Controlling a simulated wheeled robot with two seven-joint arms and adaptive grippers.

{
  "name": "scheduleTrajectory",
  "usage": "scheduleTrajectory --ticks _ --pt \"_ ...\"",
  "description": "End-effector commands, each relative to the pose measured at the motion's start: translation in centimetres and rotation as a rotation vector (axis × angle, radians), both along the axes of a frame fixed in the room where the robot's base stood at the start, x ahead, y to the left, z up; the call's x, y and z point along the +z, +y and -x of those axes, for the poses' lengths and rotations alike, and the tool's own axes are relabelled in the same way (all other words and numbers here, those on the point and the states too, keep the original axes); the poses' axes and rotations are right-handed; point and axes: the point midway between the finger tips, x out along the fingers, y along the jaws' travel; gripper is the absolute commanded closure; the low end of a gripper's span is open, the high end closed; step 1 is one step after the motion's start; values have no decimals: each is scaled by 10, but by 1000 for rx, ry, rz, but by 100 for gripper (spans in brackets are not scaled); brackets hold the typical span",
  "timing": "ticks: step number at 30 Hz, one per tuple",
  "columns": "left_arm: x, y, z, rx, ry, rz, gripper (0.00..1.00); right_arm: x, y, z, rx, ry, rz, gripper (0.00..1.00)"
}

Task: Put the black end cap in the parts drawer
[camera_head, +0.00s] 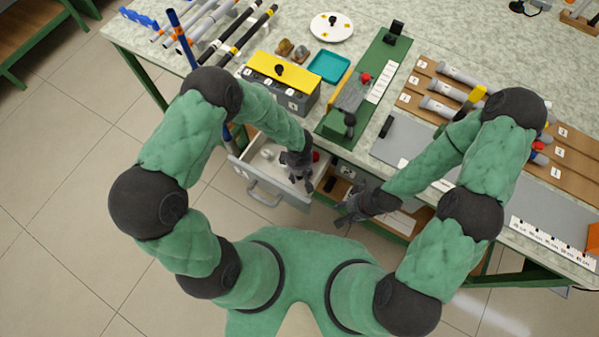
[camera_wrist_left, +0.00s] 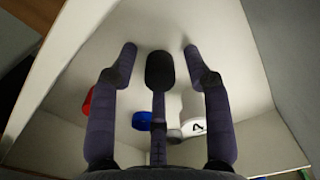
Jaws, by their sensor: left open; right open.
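The parts drawer (camera_head: 247,174) is pulled out below the bench. My left gripper (camera_head: 302,182) is at the open drawer, pointing down into it. In the left wrist view my left gripper (camera_wrist_left: 159,48) is open, its fingers spread over the pale drawer inside (camera_wrist_left: 228,70). A dark rounded shape between them looks like its third finger; I cannot tell whether a black cap is hidden there. My right gripper (camera_head: 343,211) is open and empty, in front of the bench. I cannot pick out the black end cap for sure; a small black piece (camera_head: 279,70) lies on the yellow-topped box.
In the drawer are a red piece (camera_wrist_left: 87,102), a blue piece (camera_wrist_left: 142,121) and a white numbered piece (camera_wrist_left: 194,127). On the bench stand the yellow-topped box (camera_head: 262,66), a teal tray (camera_head: 346,68), a white plate (camera_head: 318,35) and a green fixture (camera_head: 387,62).

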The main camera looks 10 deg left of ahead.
Motion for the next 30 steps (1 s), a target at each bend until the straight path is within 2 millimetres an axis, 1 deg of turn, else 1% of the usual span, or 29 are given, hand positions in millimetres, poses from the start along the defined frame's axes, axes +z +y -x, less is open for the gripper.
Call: scheduleTrajectory --ticks 5,7,11,18,21,25,30 --pt "3 0 0 0 0 0 51 3 0 0 0 0 0 49" --pt "7 0 -1 -1 -1 0 51 7 0 0 0 0 0 49" --pt "31 0 -1 0 -4 1 51 17 0 0 0 0 0 49" --pt "82 0 -2 1 -4 1 51 37 0 0 0 0 0 49" --pt "98 0 -1 1 -2 0 51 43 0 0 0 0 0 49" --pt "113 0 -1 0 -2 0 51 48 0 0 0 0 0 49" --pt "122 0 -1 -1 -1 -1 51 50 0 0 0 0 0 49"
